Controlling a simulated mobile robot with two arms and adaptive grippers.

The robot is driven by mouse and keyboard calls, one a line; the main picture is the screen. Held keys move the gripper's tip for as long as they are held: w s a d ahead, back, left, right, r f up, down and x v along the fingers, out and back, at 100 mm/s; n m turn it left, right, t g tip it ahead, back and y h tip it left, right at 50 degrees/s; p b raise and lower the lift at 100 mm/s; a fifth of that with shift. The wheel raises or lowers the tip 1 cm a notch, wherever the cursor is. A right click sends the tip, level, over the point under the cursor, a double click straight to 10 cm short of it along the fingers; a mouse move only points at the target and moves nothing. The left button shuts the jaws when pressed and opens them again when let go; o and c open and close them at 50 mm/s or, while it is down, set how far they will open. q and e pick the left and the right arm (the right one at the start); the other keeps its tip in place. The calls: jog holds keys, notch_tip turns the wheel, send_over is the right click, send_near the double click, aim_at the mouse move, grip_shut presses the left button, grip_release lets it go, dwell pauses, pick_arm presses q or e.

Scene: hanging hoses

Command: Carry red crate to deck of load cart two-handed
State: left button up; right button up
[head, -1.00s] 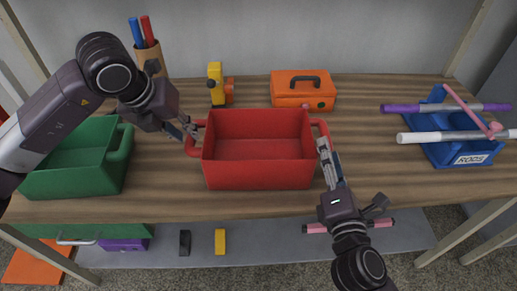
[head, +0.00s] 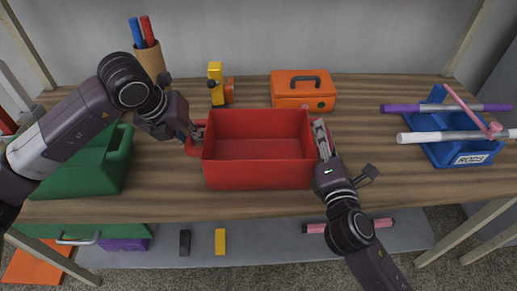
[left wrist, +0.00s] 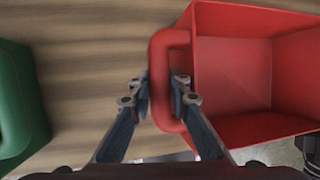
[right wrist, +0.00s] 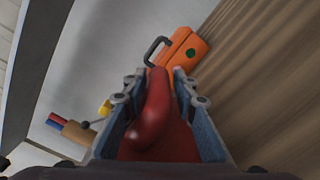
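The red crate (head: 258,172) stands upright on the wooden tabletop, open at the top, with a looped handle on each side. My left gripper (head: 194,134) is at its left handle. My right gripper (head: 322,138) is at the right handle. In the right wrist view that handle (right wrist: 157,100) runs between the fingers, their pads close against both sides. The crate looks empty. No load cart is recognisable in view.
A green bin (head: 85,170) stands left of the crate, under my left arm. Behind are a pen cup (head: 149,60), a yellow tool (head: 215,85) and an orange toolbox (head: 303,95). A blue rods tray (head: 455,152) stands at the right. A lower shelf (head: 270,243) holds small items.

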pick_arm(q)
grip_shut()
pick_arm(e)
grip_shut()
jog(key=shift+f, duration=0.1)
pick_arm(q)
jog(key=shift+r, duration=0.15)
